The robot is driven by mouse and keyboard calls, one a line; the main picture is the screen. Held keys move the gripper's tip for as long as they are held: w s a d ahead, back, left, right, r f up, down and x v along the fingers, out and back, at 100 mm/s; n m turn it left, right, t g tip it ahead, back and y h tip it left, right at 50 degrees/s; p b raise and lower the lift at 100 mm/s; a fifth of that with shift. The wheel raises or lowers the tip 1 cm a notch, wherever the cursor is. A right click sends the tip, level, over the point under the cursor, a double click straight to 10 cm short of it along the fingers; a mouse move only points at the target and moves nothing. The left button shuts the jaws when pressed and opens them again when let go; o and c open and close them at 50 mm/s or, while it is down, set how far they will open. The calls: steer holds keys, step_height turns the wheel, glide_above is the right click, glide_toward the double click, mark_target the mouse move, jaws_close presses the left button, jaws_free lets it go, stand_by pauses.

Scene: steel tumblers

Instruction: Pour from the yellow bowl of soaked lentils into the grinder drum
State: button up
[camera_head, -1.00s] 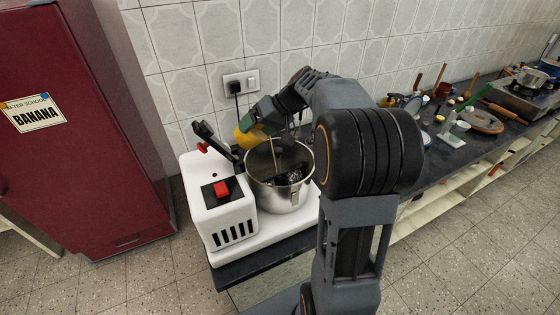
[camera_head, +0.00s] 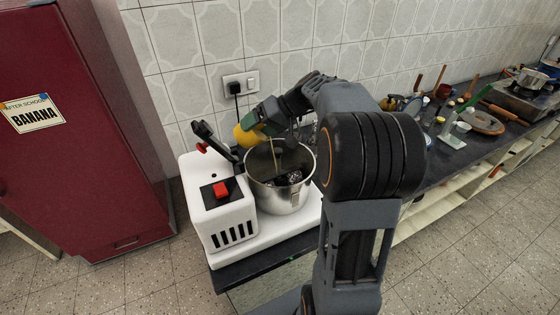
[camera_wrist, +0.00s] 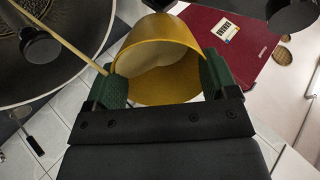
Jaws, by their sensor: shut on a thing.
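The yellow bowl (camera_head: 248,136) is tipped over the rim of the steel grinder drum (camera_head: 284,197). My gripper (camera_head: 268,119) is shut on the bowl. In the wrist view the bowl (camera_wrist: 165,62) sits between my green fingers (camera_wrist: 161,82), its pale inside partly visible. A thin tan strand (camera_head: 274,156) runs from the bowl's edge down into the open drum; it also shows in the wrist view (camera_wrist: 60,42). The drum (camera_wrist: 103,45) holds a dark roller part (camera_head: 290,177). The lentils themselves are too small to tell.
The white grinder base (camera_head: 226,217) has a red switch (camera_head: 221,189) and an upright arm at its back. A wall socket (camera_head: 241,84) is behind. A maroon cabinet (camera_head: 85,150) stands left. The counter at right holds a board (camera_head: 482,121), utensils and a stove (camera_head: 518,100).

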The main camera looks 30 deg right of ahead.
steer(key=shift+d, duration=0.1)
stand_by(0.3)
steer(key=shift+s+d+f+t+y+b, duration=0.2)
steer(key=shift+f+t+y+b, duration=0.35)
steer(key=shift+y+b, duration=0.4)
steer(key=shift+s+d+f+t+y+b, duration=0.1)
steer(key=shift+d+f+t+y+b, duration=0.25)
steer(key=shift+f+y+b, duration=0.45)
stand_by(1.0)
steer(key=shift+s+d+r+t+y+b, duration=0.2)
steer(key=shift+d+y+b, duration=0.35)
steer(key=shift+b, duration=0.4)
steer(key=shift+s+d+r+t+y+b, duration=0.1)
steer(key=shift+s+d+t+y+b, duration=0.15)
steer(key=shift+d+y+b, duration=0.5)
